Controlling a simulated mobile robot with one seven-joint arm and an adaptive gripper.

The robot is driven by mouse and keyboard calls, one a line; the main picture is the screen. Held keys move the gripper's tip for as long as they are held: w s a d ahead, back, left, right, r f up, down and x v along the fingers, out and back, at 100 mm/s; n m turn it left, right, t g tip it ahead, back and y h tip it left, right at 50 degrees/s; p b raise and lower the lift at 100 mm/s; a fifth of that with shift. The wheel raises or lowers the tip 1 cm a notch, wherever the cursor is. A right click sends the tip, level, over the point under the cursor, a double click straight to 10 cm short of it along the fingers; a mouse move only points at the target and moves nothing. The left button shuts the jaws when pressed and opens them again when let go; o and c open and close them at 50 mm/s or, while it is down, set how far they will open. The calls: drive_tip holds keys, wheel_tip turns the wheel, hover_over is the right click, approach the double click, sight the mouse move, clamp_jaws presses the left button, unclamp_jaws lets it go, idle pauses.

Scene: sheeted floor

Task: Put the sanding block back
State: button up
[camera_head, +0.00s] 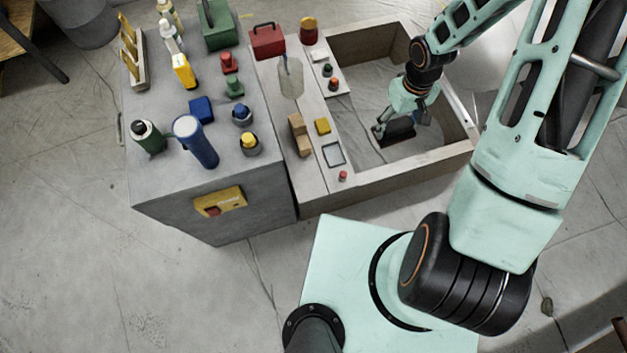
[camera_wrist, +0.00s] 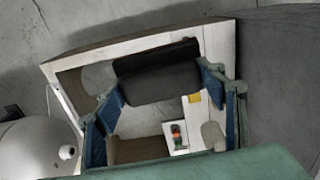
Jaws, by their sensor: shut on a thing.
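The sanding block appears as a dark block (camera_head: 398,133), also seen in the wrist view (camera_wrist: 158,75). My gripper (camera_head: 394,120) is shut on it, with blue-padded fingers on both sides in the wrist view (camera_wrist: 165,88). I hold the block inside or just above the opening of the wooden frame (camera_head: 425,162); its exact height is hard to tell. A dark square outline (camera_head: 333,154) lies empty on the pale strip left of the opening. My fingers partly hide the block in the head view.
A small red-topped piece (camera_head: 343,176) stands near the front edge. The grey cabinet (camera_head: 165,185) further left is crowded with bottles, knobs and a blue cylinder (camera_head: 197,143).

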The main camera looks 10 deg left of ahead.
drive_tip(key=w+a+f+n+b, duration=0.1)
drive_tip(key=a+f+n+b, duration=0.2)
drive_tip(key=f+n+b, duration=0.45)
drive_tip(key=w+a+f+n+b, duration=0.1)
drive_tip(key=a+f+n+b, duration=0.3)
drive_tip(key=f, duration=0.7)
drive_tip(key=a+f+n+b, duration=0.2)
drive_tip(key=f+n+b, duration=0.45)
drive_tip(key=f, duration=0.25)
drive_tip(key=s+a+f+b, duration=0.1)
drive_tip(key=a+f, duration=0.2)
drive_tip(key=s+a+f+b, duration=0.2)
drive_tip(key=a, duration=0.2)
drive_tip(key=s+a+f+b, duration=0.1)
drive_tip(key=s+a+f, duration=0.1)
drive_tip(key=a+f, duration=0.1)
drive_tip(key=shift+a+f+b, duration=0.3)
drive_tip(key=shift+a+b, duration=0.05)
drive_tip(key=shift+a, duration=0.3)
drive_tip(key=shift+s+a+f, duration=0.1)
drive_tip(key=shift+a+f, duration=0.05)
drive_tip(key=shift+f, duration=0.05)
drive_tip(key=shift+s+a+f+b, duration=0.15)
drive_tip(key=shift+f+b, duration=0.3)
drive_tip(key=shift+f, duration=0.45)
drive_tip(key=shift+w+a+f+b, duration=0.15)
drive_tip(key=shift+f+b, duration=0.25)
drive_tip(key=shift+f, duration=0.5)
drive_tip(key=shift+s+f, duration=0.1)
